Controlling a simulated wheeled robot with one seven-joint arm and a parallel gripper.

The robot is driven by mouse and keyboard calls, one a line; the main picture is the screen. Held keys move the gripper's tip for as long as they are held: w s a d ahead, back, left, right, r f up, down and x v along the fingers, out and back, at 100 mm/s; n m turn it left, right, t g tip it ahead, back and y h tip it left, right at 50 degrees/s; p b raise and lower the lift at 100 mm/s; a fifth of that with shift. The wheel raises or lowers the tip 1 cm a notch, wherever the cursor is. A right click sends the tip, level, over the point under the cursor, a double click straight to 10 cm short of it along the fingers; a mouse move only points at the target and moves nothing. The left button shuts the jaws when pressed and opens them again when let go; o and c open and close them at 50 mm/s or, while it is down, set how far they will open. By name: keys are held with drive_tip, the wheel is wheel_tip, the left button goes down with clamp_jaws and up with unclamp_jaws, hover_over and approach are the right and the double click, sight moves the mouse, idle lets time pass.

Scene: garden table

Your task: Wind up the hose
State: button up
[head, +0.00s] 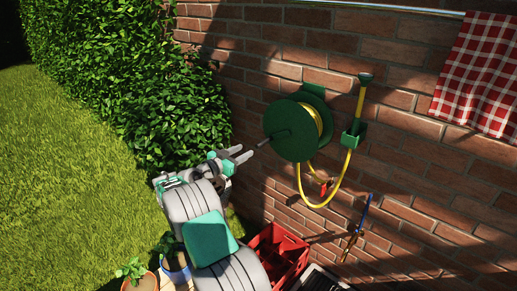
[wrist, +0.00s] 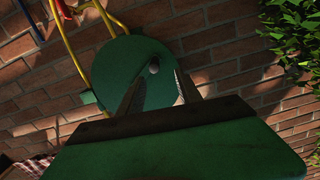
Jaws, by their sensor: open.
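The green hose reel (head: 292,130) hangs on the brick wall with some yellow hose (head: 322,112) wound on it. A loop of hose hangs below it and runs up to a spray nozzle (head: 365,78) in a green holder (head: 354,134). The crank handle (head: 264,142) sticks out from the reel's face toward my gripper (head: 243,155). My gripper is open and empty, its tips just left of the handle. In the wrist view, the reel (wrist: 118,62) fills the middle, and the handle's end (wrist: 154,66) shows between the open fingers (wrist: 162,85).
A hedge (head: 130,75) stands left of the wall. Below are a red crate (head: 280,255) and potted plants (head: 175,262). A checked cloth (head: 480,75) hangs at the upper right. A blue-handled tool (head: 359,220) hangs below the holder.

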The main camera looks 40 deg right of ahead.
sight(257, 146)
drive_tip(key=shift+h, duration=0.5)
drive_tip(key=d, duration=0.5)
drive_tip(key=d+p, duration=0.1)
drive_tip(key=d, duration=0.2)
drive_tip(key=shift+s+d+f, duration=0.1)
drive_tip(key=shift+d+f, duration=0.25)
drive_tip(key=shift+f, duration=0.05)
clamp_jaws()
idle(0.4)
